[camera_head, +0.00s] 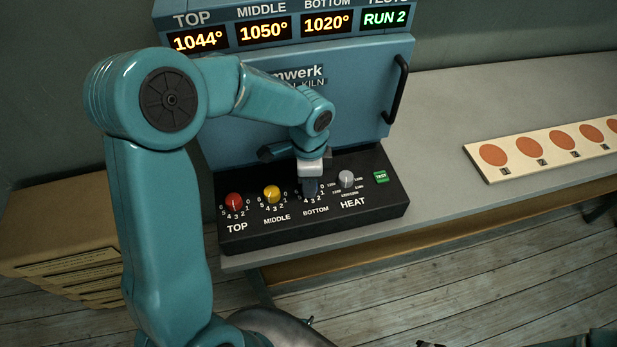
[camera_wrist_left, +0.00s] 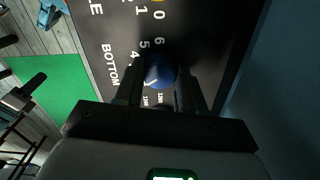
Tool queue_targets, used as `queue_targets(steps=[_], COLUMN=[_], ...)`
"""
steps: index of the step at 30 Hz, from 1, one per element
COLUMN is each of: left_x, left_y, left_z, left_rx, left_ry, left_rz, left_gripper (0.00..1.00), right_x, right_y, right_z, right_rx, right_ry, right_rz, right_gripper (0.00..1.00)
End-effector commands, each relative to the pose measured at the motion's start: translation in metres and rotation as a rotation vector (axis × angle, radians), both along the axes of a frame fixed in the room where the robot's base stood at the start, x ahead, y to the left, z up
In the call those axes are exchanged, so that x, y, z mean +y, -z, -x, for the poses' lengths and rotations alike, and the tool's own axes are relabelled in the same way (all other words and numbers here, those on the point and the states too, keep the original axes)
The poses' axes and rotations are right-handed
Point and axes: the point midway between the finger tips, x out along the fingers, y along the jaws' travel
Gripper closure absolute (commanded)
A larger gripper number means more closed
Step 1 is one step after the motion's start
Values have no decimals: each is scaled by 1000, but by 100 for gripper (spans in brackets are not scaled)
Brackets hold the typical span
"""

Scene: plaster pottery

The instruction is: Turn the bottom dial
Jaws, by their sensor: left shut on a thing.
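The bottom dial (camera_wrist_left: 160,70) is a blue knob above the BOTTOM label in the left wrist view, with a number scale around it. My left gripper (camera_head: 311,187) reaches down onto the black control panel (camera_head: 245,238) at the BOTTOM position and hides that dial in the head view. In the left wrist view the two fingers (camera_wrist_left: 161,84) stand on either side of the blue dial and are shut on it. My right gripper does not show clearly.
The red top dial (camera_head: 233,201) and yellow middle dial (camera_head: 271,193) sit left of my gripper. The grey heat dial (camera_head: 347,179) and green TEST button (camera_head: 381,177) sit to its right. Displays above read 1044°, 1050° and 1020°. A strip of orange discs (camera_head: 563,138) lies on the bench.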

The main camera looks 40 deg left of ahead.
Motion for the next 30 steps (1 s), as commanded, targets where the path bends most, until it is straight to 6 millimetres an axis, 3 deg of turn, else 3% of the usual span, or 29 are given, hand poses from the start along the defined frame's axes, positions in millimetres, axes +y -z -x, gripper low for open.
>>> queue_targets(steps=[20, 21, 23, 30], left_x=[-2, -2, -1, -1], left_y=[-1, -1, -1, 0], left_z=[-2, -2, -2, -1], left_rx=[-9, -9, -8, -3], left_ry=[64, 64, 64, 64], left_rz=[3, 3, 2, 1], left_gripper=[92, 58, 38, 36], right_x=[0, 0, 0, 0], right_y=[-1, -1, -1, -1], right_z=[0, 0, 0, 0], right_rx=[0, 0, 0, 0], right_ry=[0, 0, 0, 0], right_rz=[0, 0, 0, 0], right_gripper=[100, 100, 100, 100])
